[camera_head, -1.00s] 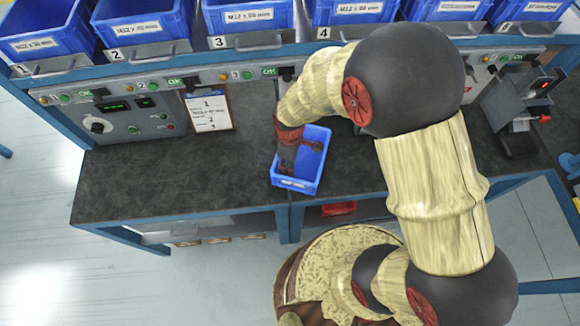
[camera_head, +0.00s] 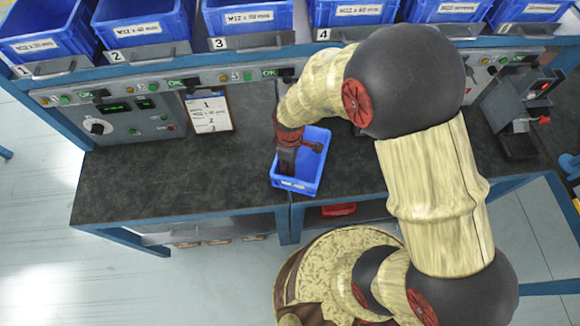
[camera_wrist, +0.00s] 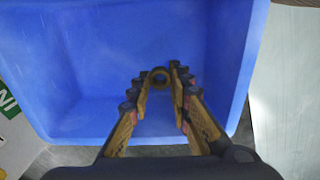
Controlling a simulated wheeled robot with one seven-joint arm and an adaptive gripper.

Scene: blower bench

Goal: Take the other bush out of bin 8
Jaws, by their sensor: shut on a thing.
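A small dark ring, the bush (camera_wrist: 159,77), sits between my fingertips in the wrist view. My gripper (camera_wrist: 161,84) is shut on it, inside the blue bin. The bin (camera_head: 303,184) stands on the bench in the head view, with my gripper (camera_head: 287,163) reaching down into it. The bin's blue wall (camera_wrist: 60,110) fills most of the wrist view. The label on the bin's front is too small to read, and the bush is hidden in the head view. No other part shows on the visible bin floor.
Numbered blue bins (camera_head: 247,20) stand on the shelf behind. A control panel (camera_head: 110,120) and a paper sheet (camera_head: 208,112) are at the back left. A fixture with a red handle (camera_head: 525,120) stands at the right. The bench's left part (camera_head: 150,185) is clear.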

